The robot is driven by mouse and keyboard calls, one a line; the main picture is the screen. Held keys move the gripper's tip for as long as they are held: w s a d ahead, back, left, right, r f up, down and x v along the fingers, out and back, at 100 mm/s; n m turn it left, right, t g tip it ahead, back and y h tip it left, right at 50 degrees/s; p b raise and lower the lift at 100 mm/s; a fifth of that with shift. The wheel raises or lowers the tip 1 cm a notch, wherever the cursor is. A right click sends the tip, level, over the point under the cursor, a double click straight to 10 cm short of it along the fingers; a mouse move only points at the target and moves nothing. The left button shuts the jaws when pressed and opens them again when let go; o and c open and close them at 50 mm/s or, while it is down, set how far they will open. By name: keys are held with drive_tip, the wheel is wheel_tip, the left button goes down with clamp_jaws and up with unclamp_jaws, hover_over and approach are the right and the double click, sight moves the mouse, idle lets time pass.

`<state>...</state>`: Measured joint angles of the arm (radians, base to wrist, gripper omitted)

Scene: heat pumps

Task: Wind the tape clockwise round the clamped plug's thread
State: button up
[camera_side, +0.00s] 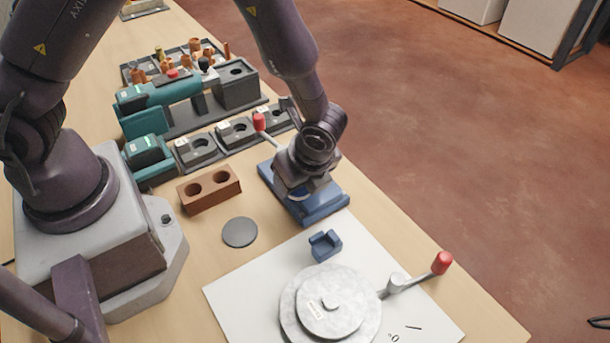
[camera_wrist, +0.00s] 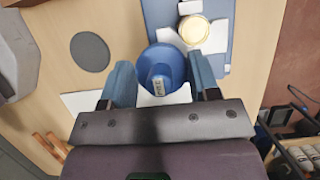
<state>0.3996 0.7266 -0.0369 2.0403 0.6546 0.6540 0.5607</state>
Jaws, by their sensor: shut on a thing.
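In the wrist view my gripper (camera_wrist: 163,80) is shut on a round blue spool (camera_wrist: 150,62), which has a white, marked centre; I take it to be the tape roll. A round brass-coloured plug (camera_wrist: 193,29) sits just beyond it, between pale clamp parts on a blue clamp base (camera_wrist: 160,14). The spool is close to the plug; whether they touch, or any tape lies on the thread, I cannot tell. In the side view my gripper (camera_side: 299,182) is low over the blue clamp base (camera_side: 325,207) and hides the plug and most of the spool.
A red-knobbed lever (camera_side: 260,122) rises beside the clamp. A white sheet (camera_side: 240,293) carries a grey round disc unit (camera_side: 330,305), a small blue block (camera_side: 325,245) and another red-knobbed lever (camera_side: 441,263). A brown two-hole block (camera_side: 208,190) and a dark disc (camera_side: 240,232) lie left.

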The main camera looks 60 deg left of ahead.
drive_tip(key=shift+s+d+r, duration=0.15)
drive_tip(key=shift+r, duration=1)
drive_tip(key=shift+s+d+r, duration=0.1)
drive_tip(key=shift+r, duration=1.1)
drive_tip(key=shift+s+d+r, duration=0.15)
drive_tip(key=shift+r, duration=1)
